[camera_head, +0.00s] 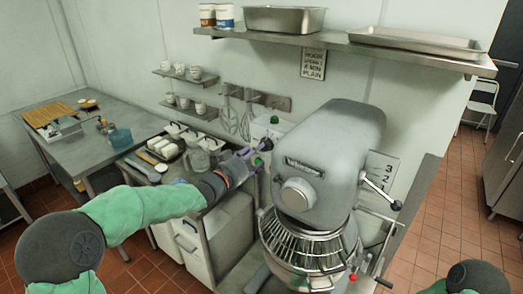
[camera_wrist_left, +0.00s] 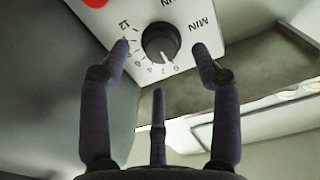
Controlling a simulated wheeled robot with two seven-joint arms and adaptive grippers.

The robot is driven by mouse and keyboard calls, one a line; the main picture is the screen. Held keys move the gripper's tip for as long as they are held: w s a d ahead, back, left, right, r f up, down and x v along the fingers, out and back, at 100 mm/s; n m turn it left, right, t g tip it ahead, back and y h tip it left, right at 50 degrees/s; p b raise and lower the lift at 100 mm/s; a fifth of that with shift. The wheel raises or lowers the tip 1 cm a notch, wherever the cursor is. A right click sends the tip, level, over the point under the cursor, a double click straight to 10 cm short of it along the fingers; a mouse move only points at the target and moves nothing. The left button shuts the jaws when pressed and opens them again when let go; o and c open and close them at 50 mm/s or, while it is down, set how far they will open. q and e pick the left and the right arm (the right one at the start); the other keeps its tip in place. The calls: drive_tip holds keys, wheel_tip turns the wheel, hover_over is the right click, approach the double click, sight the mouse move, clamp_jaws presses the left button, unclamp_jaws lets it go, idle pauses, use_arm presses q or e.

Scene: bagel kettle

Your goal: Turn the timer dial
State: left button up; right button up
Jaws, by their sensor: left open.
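The timer dial (camera_wrist_left: 161,42) is a dark round knob on a pale panel with numbers and "MIN" printed around it, seen upside down in the left wrist view. A light mark shows at its lower edge, close to the low numbers. My left gripper (camera_wrist_left: 160,62) is open. Two of its fingers stand on either side of the dial and the third is below; whether any finger touches the panel I cannot tell. In the head view my left gripper (camera_head: 259,155) is at the left side of the big grey mixer (camera_head: 335,150), and the dial is not discernible. My right gripper is out of view.
A red button (camera_wrist_left: 95,2) sits by the dial on the panel. The mixer has a wire bowl guard (camera_head: 305,248) and a lever with a black knob (camera_head: 396,205). A steel shelf (camera_head: 300,40) runs above. A table (camera_head: 75,155) with trays stands at left.

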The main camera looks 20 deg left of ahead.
use_arm(q)
drive_tip(key=shift+x, duration=2)
drive_tip(key=c, duration=1.1)
